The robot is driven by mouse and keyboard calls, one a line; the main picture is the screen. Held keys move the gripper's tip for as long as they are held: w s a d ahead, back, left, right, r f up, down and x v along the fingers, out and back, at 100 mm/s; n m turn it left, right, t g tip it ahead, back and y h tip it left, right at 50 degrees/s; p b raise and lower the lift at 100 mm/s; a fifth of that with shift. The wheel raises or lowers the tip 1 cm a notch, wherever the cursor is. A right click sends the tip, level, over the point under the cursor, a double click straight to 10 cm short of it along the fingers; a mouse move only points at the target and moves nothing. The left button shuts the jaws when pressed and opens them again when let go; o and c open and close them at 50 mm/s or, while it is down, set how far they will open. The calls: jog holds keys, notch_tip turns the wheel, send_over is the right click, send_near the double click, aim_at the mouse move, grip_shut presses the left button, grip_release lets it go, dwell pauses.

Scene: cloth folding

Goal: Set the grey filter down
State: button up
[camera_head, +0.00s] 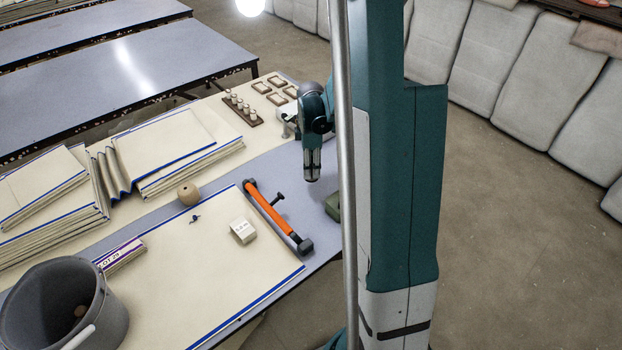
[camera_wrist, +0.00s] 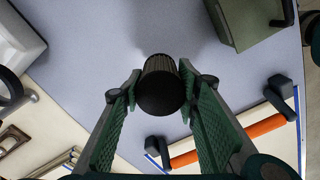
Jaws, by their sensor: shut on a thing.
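The filter (camera_wrist: 160,92) is a dark, ribbed cylinder with a round end facing the wrist camera. My gripper (camera_wrist: 160,72) is shut on it, with one green padded finger on each side. In the head view my gripper (camera_head: 312,178) points down over the blue-grey strip of the table (camera_head: 295,165), near the table's right edge. The filter cannot be made out clearly there. Whether its far end touches the table or hangs just above it, I cannot tell.
An orange-handled tool (camera_head: 268,212) lies left of my gripper, on the blue-edged cloth's border. A green box (camera_head: 333,207) stands close by at the table edge. Small bottles in a rack (camera_head: 241,107) stand behind left. A white box (camera_head: 243,231) and grey bucket (camera_head: 50,300) are nearer.

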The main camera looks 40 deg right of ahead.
jog(key=shift+f, duration=0.75)
jog(key=shift+f+b, duration=0.5)
jog(key=shift+f, duration=1.35)
jog(key=shift+f, duration=0.15)
jog(key=o, duration=0.9)
jog(key=shift+r+p, duration=1.15)
jog(key=shift+r, duration=5)
